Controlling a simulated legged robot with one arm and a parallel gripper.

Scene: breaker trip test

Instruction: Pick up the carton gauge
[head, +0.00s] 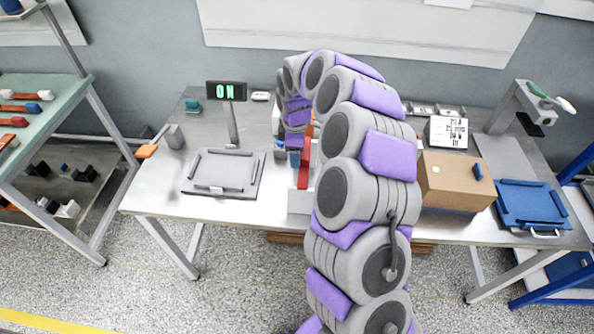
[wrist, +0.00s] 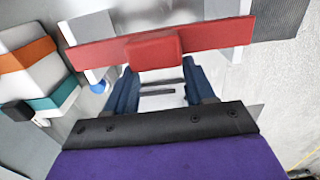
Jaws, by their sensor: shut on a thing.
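The carton gauge is most likely the red bar with a raised red block at its middle and pale legs near its ends. It spans the upper wrist view, and its red bar (wrist: 215,37) also shows in the head view (head: 303,176), left of my arm. My gripper (wrist: 157,66) has dark blue fingers on either side of the red block and is shut on it. In the head view my gripper (head: 295,148) is partly hidden by my arm. Whether the gauge touches the table is not clear.
A cardboard carton (head: 452,187) and a blue tray (head: 520,212) lie right of my arm. A green-topped bench (head: 48,112) stands far left.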

